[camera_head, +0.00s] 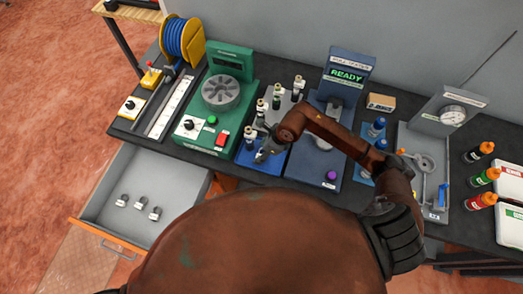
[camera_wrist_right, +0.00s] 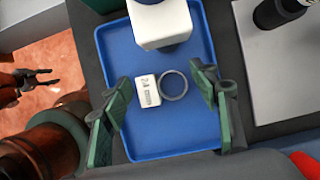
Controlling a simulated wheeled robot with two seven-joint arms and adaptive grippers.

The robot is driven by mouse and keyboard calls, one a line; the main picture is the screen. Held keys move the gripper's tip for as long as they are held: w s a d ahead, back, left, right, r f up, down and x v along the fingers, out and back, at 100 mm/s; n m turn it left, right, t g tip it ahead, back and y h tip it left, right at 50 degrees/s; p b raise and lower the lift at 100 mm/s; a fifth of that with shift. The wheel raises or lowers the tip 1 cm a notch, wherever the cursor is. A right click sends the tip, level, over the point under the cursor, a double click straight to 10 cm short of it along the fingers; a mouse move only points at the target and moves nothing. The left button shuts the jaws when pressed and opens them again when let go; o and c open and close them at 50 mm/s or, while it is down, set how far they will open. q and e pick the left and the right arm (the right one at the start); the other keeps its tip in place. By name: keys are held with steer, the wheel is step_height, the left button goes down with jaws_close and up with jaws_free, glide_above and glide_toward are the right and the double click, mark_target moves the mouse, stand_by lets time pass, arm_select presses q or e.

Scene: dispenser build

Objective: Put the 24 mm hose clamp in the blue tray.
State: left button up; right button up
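The blue tray (camera_head: 246,160) lies on the dark bench, left of centre in the head view; its rim (camera_wrist_right: 160,155) also shows in the right wrist view. A grey ring clamp (camera_wrist_right: 173,85) with a white tag (camera_wrist_right: 147,91) lies in the tray; the tag seems to read 24. My right gripper (camera_head: 262,156) is over the tray, its green-padded fingers (camera_wrist_right: 163,108) open on either side of the clamp, touching neither clamp nor tag. My left gripper (camera_wrist_right: 42,77) shows at the left edge of the right wrist view, over the floor, with fingers apart.
An open drawer (camera_head: 95,207) holds three small tagged pieces (camera_head: 140,202). A green station (camera_head: 205,125) is left of the tray, and a blue-grey tester (camera_head: 317,165) is right of it.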

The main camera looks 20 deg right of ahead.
steer(key=shift+o, duration=0.3)
steer(key=shift+r, duration=0.1)
steer(key=v, duration=1.2)
steer(key=shift+b, duration=0.3)
